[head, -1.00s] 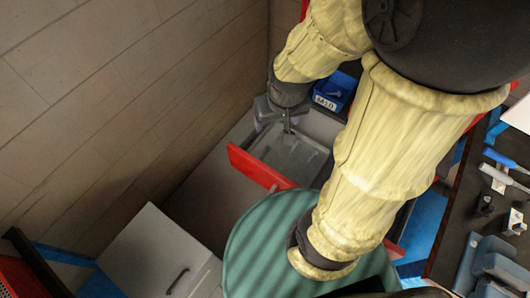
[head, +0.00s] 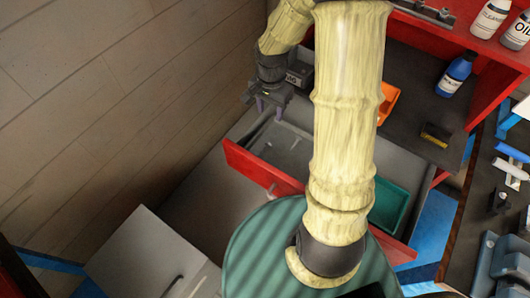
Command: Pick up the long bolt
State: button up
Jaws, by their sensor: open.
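I cannot make out a long bolt in the head view. My gripper (head: 268,106) is open, its two fingers pointing down. It appears above the back left part of an open drawer with a red front (head: 262,168); I cannot tell its height above it. Nothing shows between the fingers. The left part of the drawer holds a grey compartment (head: 284,146) with small, indistinct shapes. My forearm covers the middle of the drawer.
A green tray (head: 391,204) lies in the drawer's right part. A partly hidden labelled grey bin (head: 301,76), an orange bin (head: 388,101) and a blue bottle (head: 455,75) stand behind. A round green-striped top (head: 262,245) is in front, a wall (head: 110,100) at left.

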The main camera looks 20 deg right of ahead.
jog(key=shift+w+f+m, duration=0.3)
jog(key=shift+f+m, duration=0.1)
jog(key=shift+f, duration=0.05)
jog(key=shift+d, duration=0.1)
jog(key=p, duration=0.1)
send_over(268, 142)
jog(key=f, duration=1.1)
jog(key=shift+s+d+f, duration=0.1)
jog(key=shift+s+f, duration=0.3)
jog(key=shift+f, duration=0.25)
jog(key=shift+w+f+p, duration=0.15)
jog(key=shift+f+p, duration=0.2)
jog(key=shift+f, duration=0.95)
jog(key=shift+w+f+p, duration=0.1)
jog(key=shift+f+p, duration=0.2)
jog(key=shift+f, duration=1)
